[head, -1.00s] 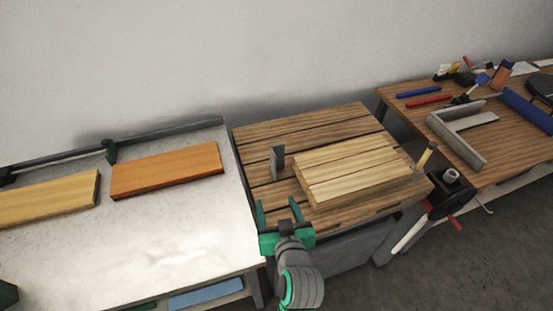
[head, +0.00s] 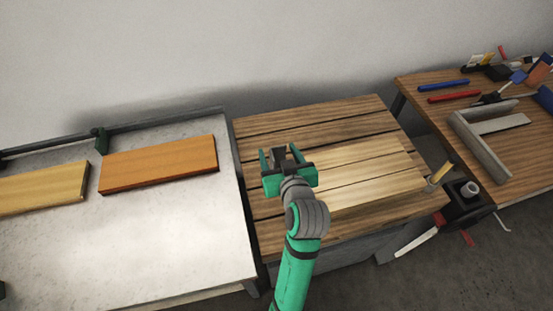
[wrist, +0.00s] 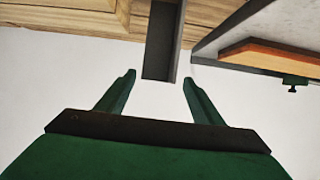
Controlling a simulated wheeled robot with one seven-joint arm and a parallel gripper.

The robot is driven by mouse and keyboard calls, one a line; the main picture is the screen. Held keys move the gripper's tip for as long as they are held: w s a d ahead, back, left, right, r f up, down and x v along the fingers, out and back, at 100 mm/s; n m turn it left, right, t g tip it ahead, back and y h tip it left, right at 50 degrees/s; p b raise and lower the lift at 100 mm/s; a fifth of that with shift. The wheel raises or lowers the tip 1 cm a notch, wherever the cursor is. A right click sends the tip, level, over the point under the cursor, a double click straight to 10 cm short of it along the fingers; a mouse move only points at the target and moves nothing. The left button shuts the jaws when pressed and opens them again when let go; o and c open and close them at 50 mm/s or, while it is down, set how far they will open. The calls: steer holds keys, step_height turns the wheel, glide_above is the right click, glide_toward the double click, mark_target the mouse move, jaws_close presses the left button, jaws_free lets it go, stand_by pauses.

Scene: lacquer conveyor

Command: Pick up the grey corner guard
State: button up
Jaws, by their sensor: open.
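The grey corner guard (head: 278,154) is a small angled piece standing upright on the slatted wooden table, left of the pale plank stack. In the head view my gripper (head: 280,160) is over it and partly hides it. The wrist view shows the guard (wrist: 160,40) as a long grey piece with a lighter side face, its near end level with the fingertips. My gripper (wrist: 159,79) is open, with one finger on each side of the guard in the picture. I see no clear contact, and the depth between fingers and guard is hard to judge.
Pale planks (head: 365,173) lie close to the right of my gripper. The white conveyor table (head: 190,240) on the left carries an orange board (head: 160,165) and a yellow board (head: 45,190). The right table holds a large grey L-shaped piece (head: 480,145) and tools.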

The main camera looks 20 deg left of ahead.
steer(key=x, duration=0.7)
steer(key=shift+w+f, duration=0.25)
steer(key=shift+w, duration=0.15)
steer(key=shift+d, duration=0.1)
steer(key=shift+c, duration=0.6)
steer(key=c, duration=1)
